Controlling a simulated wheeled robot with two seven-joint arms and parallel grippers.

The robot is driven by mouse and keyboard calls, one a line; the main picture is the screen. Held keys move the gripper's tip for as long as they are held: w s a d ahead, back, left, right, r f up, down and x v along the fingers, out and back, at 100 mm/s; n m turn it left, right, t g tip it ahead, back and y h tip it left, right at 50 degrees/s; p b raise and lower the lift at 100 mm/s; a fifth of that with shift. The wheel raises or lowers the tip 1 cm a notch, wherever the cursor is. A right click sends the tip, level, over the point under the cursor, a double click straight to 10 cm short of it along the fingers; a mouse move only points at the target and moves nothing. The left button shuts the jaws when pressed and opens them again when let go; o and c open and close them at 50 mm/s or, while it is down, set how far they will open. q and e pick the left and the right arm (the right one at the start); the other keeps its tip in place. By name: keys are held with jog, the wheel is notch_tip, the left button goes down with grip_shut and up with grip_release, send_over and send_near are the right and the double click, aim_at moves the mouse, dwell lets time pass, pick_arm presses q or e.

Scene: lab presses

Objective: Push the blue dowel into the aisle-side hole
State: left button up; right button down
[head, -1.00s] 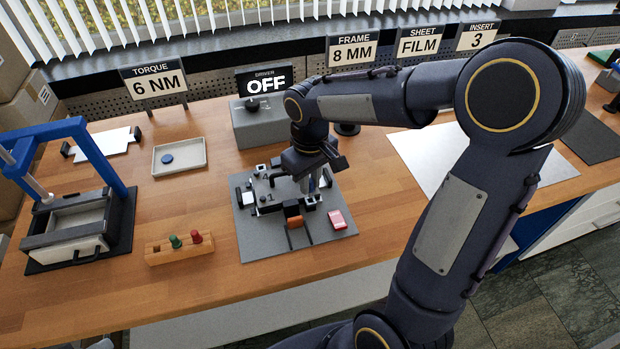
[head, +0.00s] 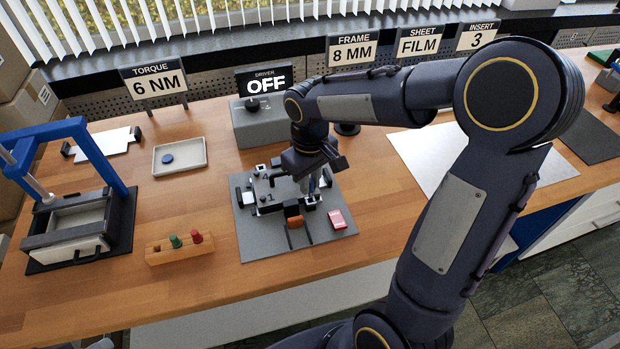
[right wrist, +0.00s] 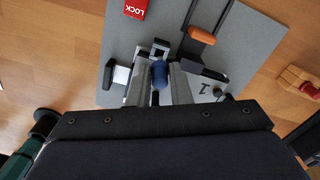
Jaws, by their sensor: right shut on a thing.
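My right gripper (head: 313,186) is over the right part of the fixture (head: 270,199) on a grey mat (head: 262,240). In the right wrist view my right gripper (right wrist: 159,92) has its two fingers closed on the blue dowel (right wrist: 159,74), which shows as a rounded blue end between them. The fingers and wrist hide the holes, so I cannot tell whether the dowel's far end is in one. My left gripper is not in view.
A red LOCK block (head: 337,219) and an orange handle (head: 294,222) sit at the near side of the fixture. A wooden rack (head: 165,256) with green and red dowels stands to the left. A blue-framed press (head: 120,175) is further left. Bench between them is clear.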

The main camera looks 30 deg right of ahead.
aim_at(310, 196)
jog(key=shift+f+b, duration=1.6)
jog(key=shift+f, duration=0.5)
jog(key=c, duration=1.3)
grip_release()
jog(key=shift+o, duration=0.2)
notch_tip(310, 196, up, 8)
jog(key=shift+d+f, duration=0.1)
jog(key=s+a+m+t+y, duration=0.2)
jog(key=s, duration=0.6)
jog(key=s+a+m+t+y, duration=0.1)
jog(key=s+a+t, duration=0.1)
jog(key=s, duration=0.7)
jog(key=shift+a+f+m+t+y, duration=0.2)
jog(key=shift+f+m+t+y, duration=0.15)
jog(key=shift+t, duration=0.45)
